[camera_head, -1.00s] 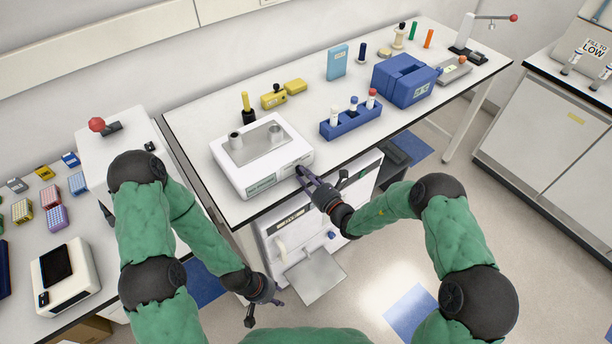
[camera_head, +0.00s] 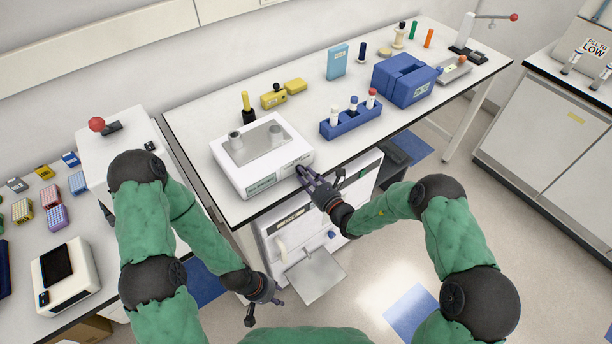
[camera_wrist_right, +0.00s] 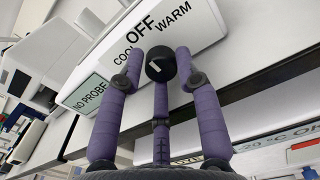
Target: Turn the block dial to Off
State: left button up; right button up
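The block dial (camera_wrist_right: 161,64) is a small round black knob with a white pointer mark, on the front of a white block unit (camera_head: 230,170) at the bench edge. COOL, OFF and WARM are printed around it in the right wrist view. The mark seems to slant toward the upper left, on the COOL side, but its exact setting is hard to tell. My right gripper (camera_wrist_right: 159,72) has its purple fingers spread around the dial, with a gap on the left; contact on the right is unclear. My left gripper (camera_head: 264,310) hangs low, open and empty.
A NO PROBE display (camera_wrist_right: 88,95) is beside the dial. A blue tube rack (camera_head: 350,122) and a blue box (camera_head: 405,82) stand farther right on the bench. Below the bench edge is a white appliance (camera_head: 290,235) with its own panel.

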jog(key=shift+r, duration=0.1)
dwell(0.5)
jog(key=shift+d, duration=0.1)
jog(key=shift+s+d, duration=0.1)
jog(key=shift+s, duration=0.05)
jog(key=v, duration=1.1)
jog(key=shift+s+d, duration=0.15)
jog(key=shift+s, duration=0.1)
